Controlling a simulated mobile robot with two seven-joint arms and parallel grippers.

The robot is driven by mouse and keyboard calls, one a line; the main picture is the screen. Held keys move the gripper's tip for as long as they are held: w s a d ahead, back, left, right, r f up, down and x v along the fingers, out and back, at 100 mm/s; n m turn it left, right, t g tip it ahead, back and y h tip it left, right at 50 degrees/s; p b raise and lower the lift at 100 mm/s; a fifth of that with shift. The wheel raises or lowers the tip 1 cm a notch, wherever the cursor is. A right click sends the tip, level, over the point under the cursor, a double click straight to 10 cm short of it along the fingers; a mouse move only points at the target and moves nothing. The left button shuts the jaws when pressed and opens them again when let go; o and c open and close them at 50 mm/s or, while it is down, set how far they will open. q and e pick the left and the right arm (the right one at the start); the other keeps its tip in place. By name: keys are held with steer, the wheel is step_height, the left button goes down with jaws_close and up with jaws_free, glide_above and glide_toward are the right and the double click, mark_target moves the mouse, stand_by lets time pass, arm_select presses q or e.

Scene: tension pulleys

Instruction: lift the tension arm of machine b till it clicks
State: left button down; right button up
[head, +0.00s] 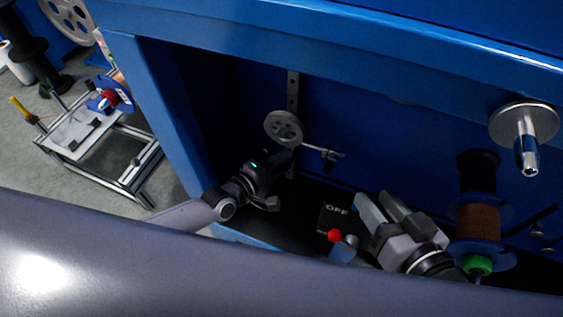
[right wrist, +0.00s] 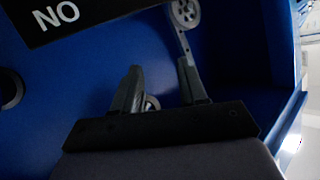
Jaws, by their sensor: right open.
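Inside the blue machine (head: 150,110), a grey pulley wheel (head: 283,128) sits by a vertical slotted bar (head: 292,95). A thin metal rod (head: 318,149) with small fittings reaches right from it. I cannot tell which part is the tension arm, and no letter b shows. My left gripper (head: 272,192) is just below the wheel; its fingers are too dark to judge. My right gripper (head: 384,207) is open and empty, lower right of the rod. In the right wrist view its fingers (right wrist: 160,85) stand apart, with a wheel (right wrist: 185,12) beyond.
A dark box marked OFF (head: 337,212) and a red knob (head: 335,236) lie left of my right gripper. A copper-coloured spool (head: 478,222) stands to its right. A metal spindle (head: 525,125) juts out at upper right. A frame cart (head: 85,135) stands outside.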

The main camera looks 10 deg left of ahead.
arm_select(q)
steer(key=shift+s+f, duration=0.1)
steer(key=shift+f, duration=0.05)
step_height(320, 180, up, 12)
steer(key=p, duration=1)
steer(key=shift+p, duration=0.3)
step_height(320, 180, up, 8)
steer(key=p, duration=0.6)
arm_select(e)
steer(key=s+d+g+h, duration=0.2)
steer(key=s+d+h, duration=0.1)
steer(key=d, duration=0.5)
steer(key=shift+s+d+r+m+g+h, duration=0.3)
steer(key=shift+s+r+m+h, duration=0.1)
steer(key=shift+h, duration=0.3)
arm_select(q)
steer(key=c, duration=1.2)
jaws_free()
